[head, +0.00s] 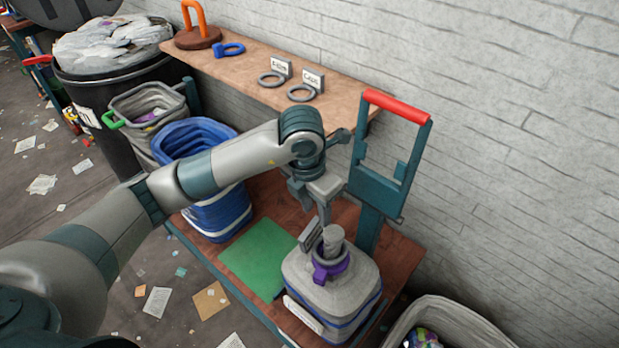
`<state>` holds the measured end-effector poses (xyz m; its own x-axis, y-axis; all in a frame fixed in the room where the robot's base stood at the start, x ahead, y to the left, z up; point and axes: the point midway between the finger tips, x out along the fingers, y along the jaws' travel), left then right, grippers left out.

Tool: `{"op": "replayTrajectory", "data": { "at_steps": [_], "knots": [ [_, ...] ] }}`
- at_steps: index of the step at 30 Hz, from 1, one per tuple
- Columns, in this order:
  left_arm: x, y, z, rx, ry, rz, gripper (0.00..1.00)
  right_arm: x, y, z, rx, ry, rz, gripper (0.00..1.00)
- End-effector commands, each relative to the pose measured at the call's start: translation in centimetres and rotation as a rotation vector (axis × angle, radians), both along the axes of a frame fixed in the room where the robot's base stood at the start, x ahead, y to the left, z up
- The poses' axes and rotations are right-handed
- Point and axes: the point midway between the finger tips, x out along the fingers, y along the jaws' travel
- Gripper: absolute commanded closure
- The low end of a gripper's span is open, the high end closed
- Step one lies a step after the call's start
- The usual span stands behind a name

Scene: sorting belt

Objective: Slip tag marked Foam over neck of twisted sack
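A grey twisted sack (312,283) stands upright on the lower bench, with a purple tie (328,270) around its neck (333,240). My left gripper (318,220) points down just above the left side of the neck. A grey tag (309,236) is at its fingertips, its plate upright and its lettering unreadable from here. The tag's ring seems to sit around the neck just above the tie. Whether the fingers still clamp the plate is unclear. Two other ring tags lie on the shelf: one with hard-to-read lettering (271,79), one seemingly marked Cans (302,92). My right gripper is out of view.
A teal stand with a red handle (398,107) rises right behind the sack. A green mat (258,256) lies left of it. A blue bin (222,214), a grey bin (143,100) and a black barrel (100,82) stand left. Another bin (455,312) is at lower right.

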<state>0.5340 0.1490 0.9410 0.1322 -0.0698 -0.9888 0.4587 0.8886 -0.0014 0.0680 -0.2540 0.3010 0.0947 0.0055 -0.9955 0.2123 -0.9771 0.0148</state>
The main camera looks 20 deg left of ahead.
Motion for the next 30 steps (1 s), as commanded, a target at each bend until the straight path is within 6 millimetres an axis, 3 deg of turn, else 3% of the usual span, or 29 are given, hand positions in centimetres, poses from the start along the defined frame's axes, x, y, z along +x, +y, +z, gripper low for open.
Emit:
{"op": "replayTrajectory", "data": {
  "at_steps": [4, 9, 15, 22, 30],
  "knots": [
    [-0.3, 0.2, 3.0, -0.001, -0.006, -0.002, 0.65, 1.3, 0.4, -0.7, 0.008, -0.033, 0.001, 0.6],
    [-0.7, 0.6, 6.3, 0.001, -0.007, 0.0, 0.65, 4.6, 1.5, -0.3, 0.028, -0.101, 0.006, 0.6],
    [-1.1, 0.8, 9.3, 0.001, -0.006, 0.001, 0.65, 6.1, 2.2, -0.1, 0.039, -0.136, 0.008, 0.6],
    [-1.4, 0.9, 11.5, 0.001, -0.004, 0.001, 0.65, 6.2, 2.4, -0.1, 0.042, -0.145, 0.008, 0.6],
    [-1.6, 1.0, 12.3, 0.001, -0.002, 0.002, 0.65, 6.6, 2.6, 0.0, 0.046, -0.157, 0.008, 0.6]
  ]
}}
